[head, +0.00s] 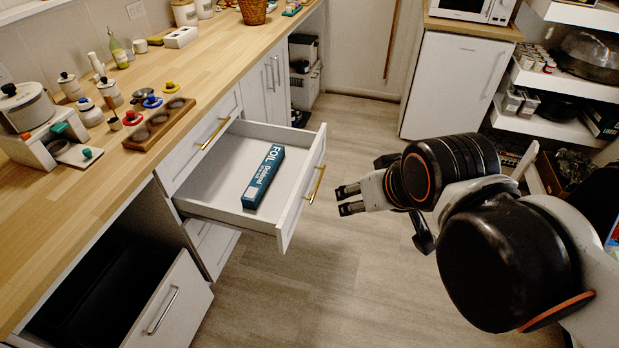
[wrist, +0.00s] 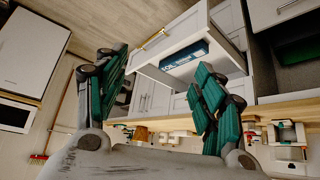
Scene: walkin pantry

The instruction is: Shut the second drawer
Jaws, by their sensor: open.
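The second drawer (head: 213,207) is white with a brass bar handle (head: 314,186). It stands pulled well out of the cabinet below a closed top drawer (head: 208,140). A teal foil box (head: 263,177) lies inside it. My gripper (head: 343,199) is in front of the drawer's face, a short way to the right of the handle and apart from it. In the wrist view my gripper (wrist: 160,95) shows its two green-padded fingers spread wide with nothing between them. The drawer front (wrist: 185,30) and the foil box (wrist: 184,56) appear beyond the fingers.
A lower-left bin drawer (head: 165,310) also stands open beside the second drawer. The wooden counter (head: 110,180) above carries jars and a knobbed board (head: 160,124). A white fridge (head: 452,85) and shelves stand at the back right. The floor (head: 340,130) between is clear.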

